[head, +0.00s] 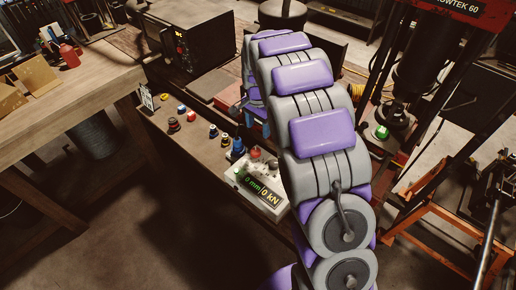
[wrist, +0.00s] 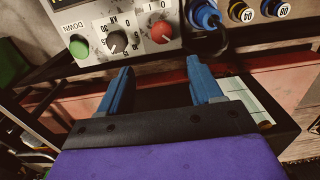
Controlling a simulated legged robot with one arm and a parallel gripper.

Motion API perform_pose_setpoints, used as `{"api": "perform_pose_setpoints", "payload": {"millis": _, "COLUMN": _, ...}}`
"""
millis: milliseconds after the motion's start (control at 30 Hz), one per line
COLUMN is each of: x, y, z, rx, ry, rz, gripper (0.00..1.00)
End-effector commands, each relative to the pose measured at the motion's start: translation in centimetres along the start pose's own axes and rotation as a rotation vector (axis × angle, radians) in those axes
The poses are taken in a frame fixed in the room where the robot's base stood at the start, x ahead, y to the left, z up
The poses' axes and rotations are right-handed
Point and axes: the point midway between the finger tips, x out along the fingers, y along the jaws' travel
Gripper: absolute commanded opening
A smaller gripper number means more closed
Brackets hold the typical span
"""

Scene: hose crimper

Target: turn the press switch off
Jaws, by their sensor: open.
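The control box (head: 250,183) sits on the low bench in the head view, its display reading 0 mm and 0 kN. In the wrist view, its face shows a red rotary switch (wrist: 160,31) marked 1 and 0, a black knob (wrist: 117,41) and a green button (wrist: 79,46) labelled DOWN. I cannot tell for sure which way the red switch points. My gripper (wrist: 159,68) is open and empty, its blue fingers apart. In the wrist view the red switch appears just beyond the gap between the fingertips, with no contact visible. My arm mostly hides the gripper in the head view.
A wooden table (head: 75,95) is at left in the head view, a dark machine (head: 190,45) behind. Floor is clear at front left.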

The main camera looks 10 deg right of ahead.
Motion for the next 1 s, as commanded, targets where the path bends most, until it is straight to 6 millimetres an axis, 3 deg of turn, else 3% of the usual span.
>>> {"api": "perform_pose_setpoints", "payload": {"millis": 300, "x": 6.7, "y": 0.1, "z": 0.2, "rx": -0.002, "ry": -0.001, "rz": 0.004, "gripper": 0.65}}
{"api": "perform_pose_setpoints", "payload": {"millis": 500, "x": 9.7, "y": 0.2, "z": -0.2, "rx": -0.002, "ry": -0.002, "rz": 0.0, "gripper": 0.65}}
{"api": "perform_pose_setpoints", "payload": {"millis": 700, "x": 11.4, "y": 0.2, "z": -0.1, "rx": -0.002, "ry": -0.001, "rz": 0.001, "gripper": 0.65}}
{"api": "perform_pose_setpoints", "payload": {"millis": 1000, "x": 11.7, "y": 0.0, "z": 0.2, "rx": -0.002, "ry": 0.002, "rz": 0.002, "gripper": 0.65}}
